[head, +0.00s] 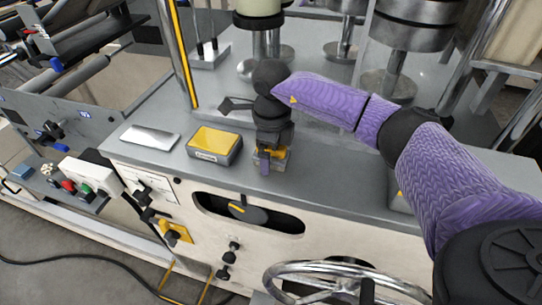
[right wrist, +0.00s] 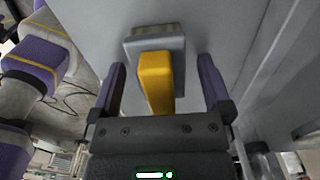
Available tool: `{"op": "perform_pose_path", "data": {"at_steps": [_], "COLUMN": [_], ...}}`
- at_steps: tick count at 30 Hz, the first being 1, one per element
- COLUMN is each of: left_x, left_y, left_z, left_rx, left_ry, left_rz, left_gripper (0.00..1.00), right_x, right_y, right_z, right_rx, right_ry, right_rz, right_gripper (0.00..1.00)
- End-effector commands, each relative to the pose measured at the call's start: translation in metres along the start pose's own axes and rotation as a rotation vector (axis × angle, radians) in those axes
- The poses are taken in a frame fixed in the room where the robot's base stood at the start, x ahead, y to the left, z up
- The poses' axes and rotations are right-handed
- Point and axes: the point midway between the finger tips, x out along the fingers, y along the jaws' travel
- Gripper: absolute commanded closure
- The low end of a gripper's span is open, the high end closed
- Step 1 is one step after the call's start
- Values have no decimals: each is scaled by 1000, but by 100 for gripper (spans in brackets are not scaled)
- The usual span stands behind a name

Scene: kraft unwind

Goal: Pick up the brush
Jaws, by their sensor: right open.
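The brush has a yellow handle and a grey block-shaped head. In the head view the brush (head: 281,155) is on the grey machine ledge, partly hidden by my right gripper (head: 268,162), which points down over it. In the right wrist view the yellow handle of the brush (right wrist: 156,82) lies between the two purple fingers of my right gripper (right wrist: 162,72), with a gap on both sides. The gripper is open and holds nothing. The grey head is just beyond the handle. My left gripper is not in view.
A grey box with a yellow top (head: 214,142) stands left of the brush on the ledge (head: 180,170). A flat metal plate (head: 150,137) lies further left. A dark tool (head: 234,104) is behind. Metal cylinders (head: 408,30) rise at the back. A handwheel (head: 345,278) is in front below.

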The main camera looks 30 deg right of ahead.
Motion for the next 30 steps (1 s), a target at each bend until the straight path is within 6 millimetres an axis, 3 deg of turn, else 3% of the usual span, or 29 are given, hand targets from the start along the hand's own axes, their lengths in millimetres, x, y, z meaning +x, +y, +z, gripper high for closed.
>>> {"op": "perform_pose_path", "data": {"at_steps": [6,7,20,26,30], "left_x": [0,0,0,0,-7], "left_y": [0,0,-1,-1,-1], "left_z": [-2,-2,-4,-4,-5], "left_rx": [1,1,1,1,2], "left_ry": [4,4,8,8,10], "left_rz": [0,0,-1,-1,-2], "left_gripper": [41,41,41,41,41], "right_x": [2,2,1,0,-24], "right_y": [0,0,0,0,0], "right_z": [0,0,0,0,1], "right_rx": [0,0,0,0,-1], "right_ry": [0,0,-1,-1,-5], "right_rz": [0,0,0,0,-4], "right_gripper": [0,4,95,97,97]}}
